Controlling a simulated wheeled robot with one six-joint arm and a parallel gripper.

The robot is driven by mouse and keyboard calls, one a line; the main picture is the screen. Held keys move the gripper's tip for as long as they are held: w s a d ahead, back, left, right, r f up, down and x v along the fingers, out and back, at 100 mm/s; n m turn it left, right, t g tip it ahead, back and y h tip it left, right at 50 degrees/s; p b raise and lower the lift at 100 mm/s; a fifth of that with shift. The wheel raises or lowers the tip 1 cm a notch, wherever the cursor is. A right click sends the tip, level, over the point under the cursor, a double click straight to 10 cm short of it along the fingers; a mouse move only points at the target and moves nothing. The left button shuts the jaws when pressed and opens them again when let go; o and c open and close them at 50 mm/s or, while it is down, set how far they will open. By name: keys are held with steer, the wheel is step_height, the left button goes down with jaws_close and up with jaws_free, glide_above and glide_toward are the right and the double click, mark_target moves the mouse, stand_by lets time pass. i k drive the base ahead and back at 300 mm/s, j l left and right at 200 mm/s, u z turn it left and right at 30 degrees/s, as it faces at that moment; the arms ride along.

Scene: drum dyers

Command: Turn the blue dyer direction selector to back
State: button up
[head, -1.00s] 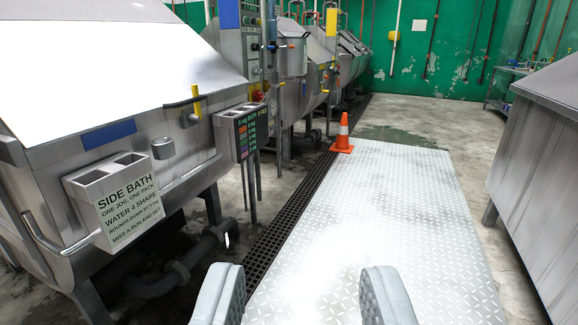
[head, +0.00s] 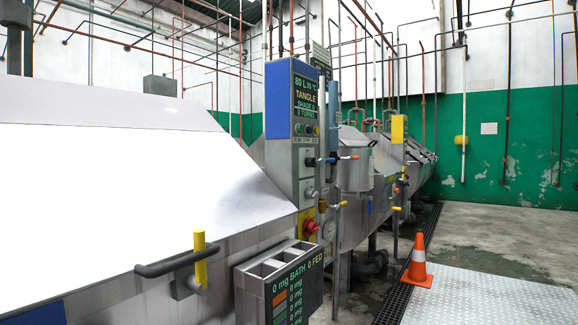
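The blue dyer is the large steel machine at the left, with a blue patch (head: 38,313) on its body. Its control column (head: 304,145) has a blue side and stands at the middle of the view. A lit display (head: 305,98) there reads "80 L 25 °C", "TANGLE", "SHADE 0" and "0 TURNS". Below are small buttons, a dark knob (head: 311,162), a grey knob (head: 310,192) and a red button (head: 311,227) on yellow. I cannot tell which knob is the direction selector, or where it points. My gripper is not in view.
A yellow-handled lever (head: 200,258) and a grey bar stick out from the dyer's front. A box (head: 277,280) marked "BATH" juts out below the column. A yellow-marked dyer (head: 398,129) stands behind. An orange cone (head: 417,262) stands by the clear metal walkway (head: 495,299).

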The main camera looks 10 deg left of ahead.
mark_target(309, 161)
steer(key=i+z, duration=0.3)
steer(key=i, duration=1.65)
